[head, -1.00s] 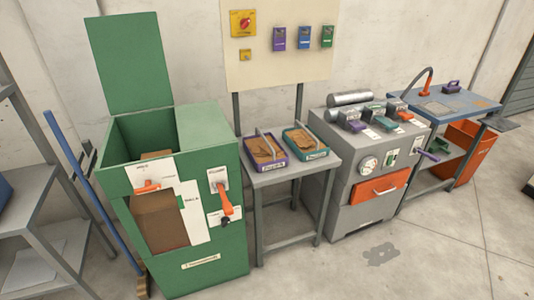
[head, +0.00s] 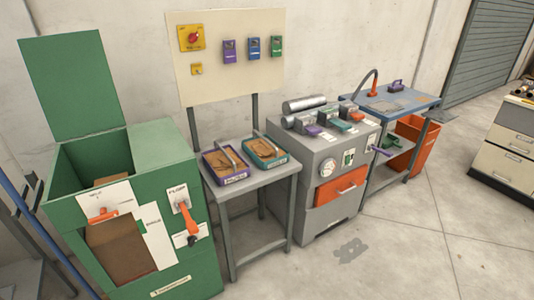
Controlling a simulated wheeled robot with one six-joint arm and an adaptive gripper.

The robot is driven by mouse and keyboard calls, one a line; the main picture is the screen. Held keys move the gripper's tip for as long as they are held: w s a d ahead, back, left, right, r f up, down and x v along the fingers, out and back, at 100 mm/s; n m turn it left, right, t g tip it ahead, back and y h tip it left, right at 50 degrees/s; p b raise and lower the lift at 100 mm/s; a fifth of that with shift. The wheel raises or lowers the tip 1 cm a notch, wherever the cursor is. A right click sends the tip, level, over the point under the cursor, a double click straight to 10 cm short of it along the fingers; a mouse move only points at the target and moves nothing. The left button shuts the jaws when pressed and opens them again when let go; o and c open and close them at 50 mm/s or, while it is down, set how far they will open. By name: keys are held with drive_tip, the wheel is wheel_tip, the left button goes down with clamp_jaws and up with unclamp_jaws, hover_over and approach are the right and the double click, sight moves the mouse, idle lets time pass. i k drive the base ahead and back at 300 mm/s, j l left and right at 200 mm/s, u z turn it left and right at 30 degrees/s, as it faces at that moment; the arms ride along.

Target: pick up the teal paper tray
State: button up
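The teal paper tray (head: 264,151) stands on a small grey table, in the middle of the head view. It has a teal rim, a grey carrying handle arched over it and brown paper inside. A purple tray (head: 225,163) of the same kind stands just to its left, with its own handle and brown paper. My gripper is not in the view.
The grey table (head: 253,182) stands between a green machine (head: 165,215) with a raised lid and a grey winder (head: 312,190) with an orange drawer. A blue-topped bench (head: 405,103) stands beyond. Open floor (head: 420,235) lies in front and right.

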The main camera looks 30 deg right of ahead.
sight(267, 154)
drive_tip(key=i+j+z, duration=0.2)
drive_tip(key=i+j, duration=0.25)
drive_tip(key=i+j+z, duration=0.25)
drive_tip(key=i+j, duration=0.25)
drive_tip(key=i+j+z, duration=0.2)
drive_tip(key=i+j, duration=0.25)
drive_tip(key=j, duration=0.2)
